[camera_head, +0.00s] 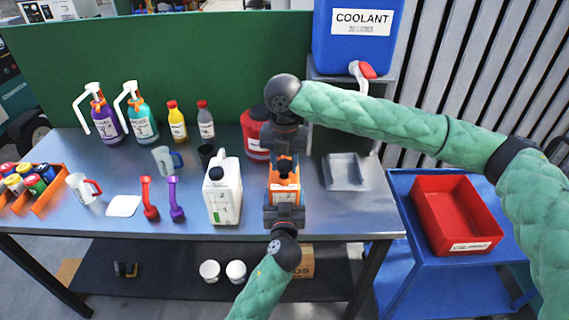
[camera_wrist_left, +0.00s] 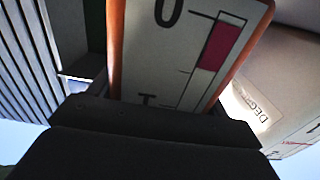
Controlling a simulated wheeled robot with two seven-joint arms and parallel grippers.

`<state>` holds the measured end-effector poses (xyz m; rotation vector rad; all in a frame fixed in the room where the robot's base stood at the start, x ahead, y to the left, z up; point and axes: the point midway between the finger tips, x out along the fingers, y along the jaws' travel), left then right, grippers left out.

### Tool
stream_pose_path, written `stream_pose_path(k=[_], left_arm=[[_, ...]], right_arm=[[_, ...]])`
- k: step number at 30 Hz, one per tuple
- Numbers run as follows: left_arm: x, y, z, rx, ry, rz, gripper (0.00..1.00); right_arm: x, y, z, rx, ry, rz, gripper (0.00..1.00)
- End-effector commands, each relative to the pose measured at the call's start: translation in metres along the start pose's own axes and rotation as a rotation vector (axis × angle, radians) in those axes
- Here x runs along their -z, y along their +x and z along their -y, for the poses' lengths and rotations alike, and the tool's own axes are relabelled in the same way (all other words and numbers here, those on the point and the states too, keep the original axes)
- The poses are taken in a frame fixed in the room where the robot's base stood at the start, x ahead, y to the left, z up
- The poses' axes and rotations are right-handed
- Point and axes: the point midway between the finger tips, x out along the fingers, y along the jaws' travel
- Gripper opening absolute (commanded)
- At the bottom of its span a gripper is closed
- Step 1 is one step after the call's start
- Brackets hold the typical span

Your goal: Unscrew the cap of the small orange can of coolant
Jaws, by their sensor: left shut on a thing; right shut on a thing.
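The small orange can of coolant (camera_head: 285,180) stands in the middle right of the metal bench, with a pale label on its front. My left gripper (camera_head: 284,210) is shut on the can's lower body from the front. The can's label with scale marks (camera_wrist_left: 190,50) fills the upper middle of the left wrist view, above the dark gripper body. My right gripper (camera_head: 285,158) comes down from above and is shut at the can's top, on its cap. The cap is mostly hidden between the fingers, so I cannot tell how far it is turned.
A white jug (camera_head: 222,190) stands close left of the can, and a red container (camera_head: 254,135) is behind it. A grey metal tray (camera_head: 344,172) lies to the right. A red bin (camera_head: 455,215) sits on the blue cart. A large blue coolant drum (camera_head: 350,50) stands behind.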

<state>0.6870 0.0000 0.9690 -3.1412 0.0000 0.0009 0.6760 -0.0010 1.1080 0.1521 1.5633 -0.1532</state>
Motion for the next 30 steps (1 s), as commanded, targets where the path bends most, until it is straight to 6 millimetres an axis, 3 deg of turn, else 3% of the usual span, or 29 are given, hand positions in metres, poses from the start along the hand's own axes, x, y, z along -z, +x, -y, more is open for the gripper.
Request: stream_pose_path(k=[8,18,26,27,30], left_arm=[[-0.001,0.0,0.0,0.0,0.001,0.001,0.13],[-0.001,0.0,0.0,0.0,0.001,0.001,0.13],[-0.001,0.0,0.0,0.0,0.001,0.001,0.13],[-0.001,0.0,0.0,0.0,0.001,0.001,0.81],[0.0,0.0,0.0,0.0,0.0,0.001,1.0]], right_arm=[[0.0,-0.002,0.0,-0.001,0.0,0.0,0.09],[0.0,-0.036,0.0,-0.002,0.0,0.001,0.09],[0.0,-0.04,0.0,0.0,0.0,0.0,0.09],[0.0,-0.04,0.0,0.0,0.0,0.0,0.09],[0.0,-0.04,0.0,0.0,0.0,0.0,0.09]])
